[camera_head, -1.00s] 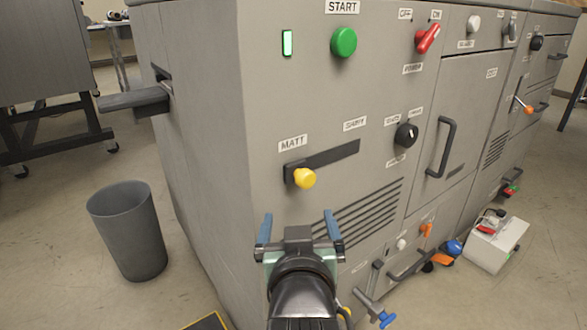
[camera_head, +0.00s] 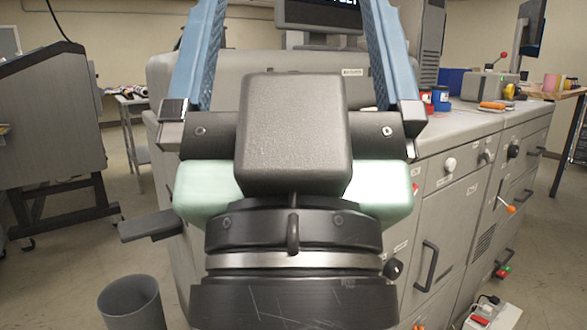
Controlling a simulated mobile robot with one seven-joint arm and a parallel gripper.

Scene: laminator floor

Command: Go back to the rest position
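My gripper (camera_head: 293,45) fills the middle of the head view, raised and close to the camera. Its two blue fingers point up and are spread wide apart, with nothing between them. It hides much of the grey laminator (camera_head: 455,168) behind it, including most of the front panel.
A grey bin (camera_head: 132,303) stands on the floor at the lower left. A grey lever (camera_head: 148,227) sticks out from the machine's left side. A dark cabinet (camera_head: 45,140) stands at the left. Red and blue containers (camera_head: 438,98) sit on the machine's top. Floor shows at the left.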

